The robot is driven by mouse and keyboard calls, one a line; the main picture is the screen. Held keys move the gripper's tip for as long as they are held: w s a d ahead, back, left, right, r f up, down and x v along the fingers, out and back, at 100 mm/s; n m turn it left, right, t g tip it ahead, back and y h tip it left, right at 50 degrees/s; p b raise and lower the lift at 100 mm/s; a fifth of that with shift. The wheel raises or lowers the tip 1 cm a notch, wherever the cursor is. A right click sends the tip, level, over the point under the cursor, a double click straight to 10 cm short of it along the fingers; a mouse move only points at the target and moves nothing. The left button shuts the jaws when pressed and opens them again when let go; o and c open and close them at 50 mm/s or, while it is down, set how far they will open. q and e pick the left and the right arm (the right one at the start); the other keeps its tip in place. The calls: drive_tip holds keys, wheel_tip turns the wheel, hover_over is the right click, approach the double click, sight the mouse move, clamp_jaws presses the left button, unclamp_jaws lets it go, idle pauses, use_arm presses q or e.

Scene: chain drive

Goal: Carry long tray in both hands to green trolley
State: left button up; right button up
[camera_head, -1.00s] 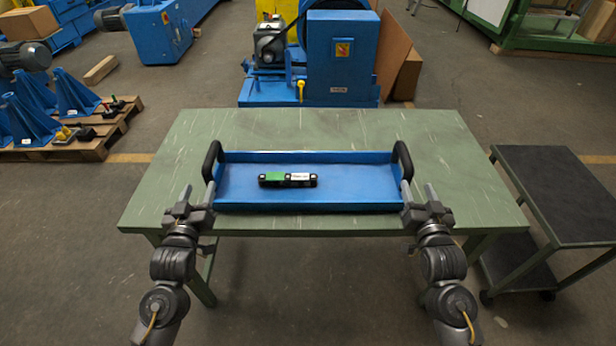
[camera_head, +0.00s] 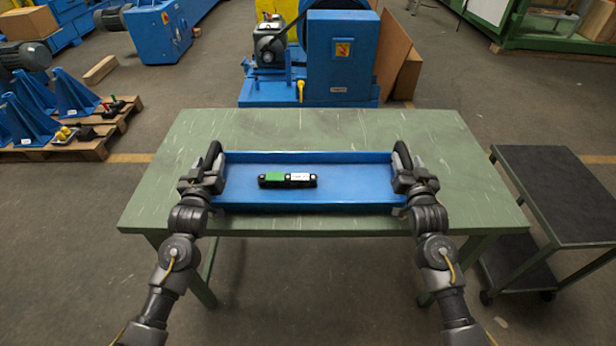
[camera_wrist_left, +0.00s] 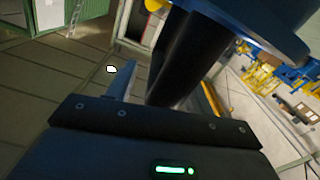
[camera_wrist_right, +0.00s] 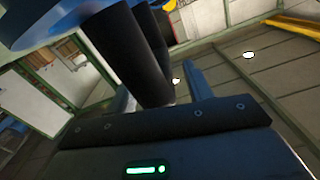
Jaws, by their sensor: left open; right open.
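The long blue tray (camera_head: 350,187) lies flat on the green table (camera_head: 300,128), with a black handle at each end. A small black, green and white part (camera_head: 288,181) lies in it, left of centre. My left gripper (camera_head: 213,170) is at the left handle, open, and hides much of it. In the left wrist view the black handle (camera_wrist_left: 185,60) rises close in front of the gripper. My right gripper (camera_head: 404,168) is at the right handle, open. The right wrist view shows that handle (camera_wrist_right: 130,55) beside a finger. The trolley (camera_head: 560,195), dark-topped with a green frame, stands right of the table.
A blue machine (camera_head: 340,55) stands behind the table. A pallet (camera_head: 95,145) with blue brackets lies at the left. The trolley's top is bare. A narrow strip of floor separates table and trolley. The table top around the tray is clear.

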use_arm(q)
drive_tip(key=shift+c, duration=0.3)
use_arm(e)
drive_tip(key=shift+c, duration=0.3)
use_arm(q)
clamp_jaws()
use_arm(e)
clamp_jaws()
drive_tip(key=shift+a, duration=0.1)
idle(0.5)
use_arm(q)
drive_tip(key=shift+w+d+r, duration=0.1)
drive_tip(key=shift+w+r, duration=0.05)
drive_tip(key=shift+r, duration=0.1)
use_arm(e)
drive_tip(key=shift+w+r, duration=0.15)
drive_tip(key=shift+r, duration=0.1)
